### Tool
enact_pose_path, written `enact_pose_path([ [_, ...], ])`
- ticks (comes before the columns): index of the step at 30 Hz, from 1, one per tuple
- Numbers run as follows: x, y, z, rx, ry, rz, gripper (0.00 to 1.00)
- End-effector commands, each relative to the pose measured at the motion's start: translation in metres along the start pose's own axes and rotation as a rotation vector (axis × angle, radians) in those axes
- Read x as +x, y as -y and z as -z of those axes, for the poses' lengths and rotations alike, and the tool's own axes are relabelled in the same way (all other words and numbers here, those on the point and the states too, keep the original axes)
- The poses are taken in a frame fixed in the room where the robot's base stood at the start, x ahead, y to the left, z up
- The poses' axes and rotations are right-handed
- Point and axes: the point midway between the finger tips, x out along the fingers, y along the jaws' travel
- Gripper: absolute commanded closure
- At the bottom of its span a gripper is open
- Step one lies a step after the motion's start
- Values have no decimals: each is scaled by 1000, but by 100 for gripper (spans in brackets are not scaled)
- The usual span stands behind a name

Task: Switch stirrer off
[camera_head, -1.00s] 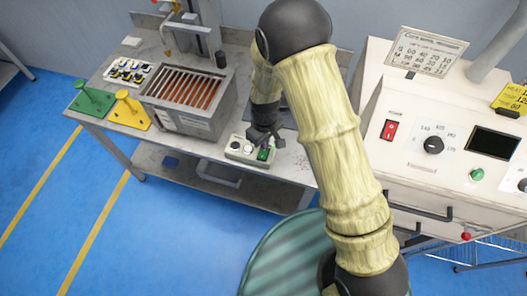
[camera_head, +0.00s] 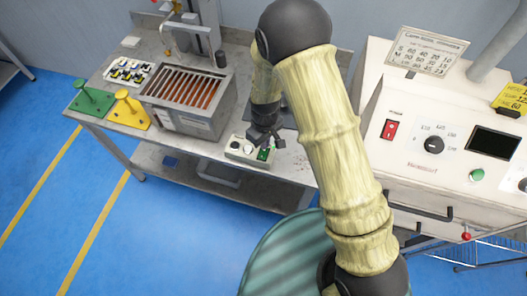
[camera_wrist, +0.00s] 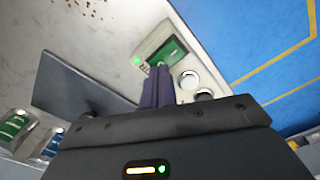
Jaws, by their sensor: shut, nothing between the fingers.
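The stirrer control box (camera_head: 246,150) is a small pale box at the front edge of the metal bench. It has a green rocker switch (camera_head: 264,154) at its right end and round knobs on its face. In the wrist view the green switch (camera_wrist: 168,52) lies just past my fingertips, with a small green light beside it and white knobs (camera_wrist: 189,79) to the right. My gripper (camera_wrist: 157,72) is shut and empty, its fingertips over the box right by the switch. It also shows in the head view (camera_head: 272,140). I cannot tell whether the fingertips touch the switch.
On the bench (camera_head: 195,143) stand a metal bath with orange-brown slats (camera_head: 188,90), a yellow stand (camera_head: 128,110) and a green stand (camera_head: 90,98). A dark flat plate (camera_wrist: 80,85) lies beside the box. A white machine (camera_head: 440,120) with a red switch stands right.

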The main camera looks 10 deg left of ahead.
Motion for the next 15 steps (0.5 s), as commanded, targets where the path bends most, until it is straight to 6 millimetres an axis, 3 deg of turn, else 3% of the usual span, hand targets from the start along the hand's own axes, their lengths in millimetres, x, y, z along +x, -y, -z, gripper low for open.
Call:
enact_pose_path([
  [15, 7, 0, 0, 0, 0, 0, 100],
])
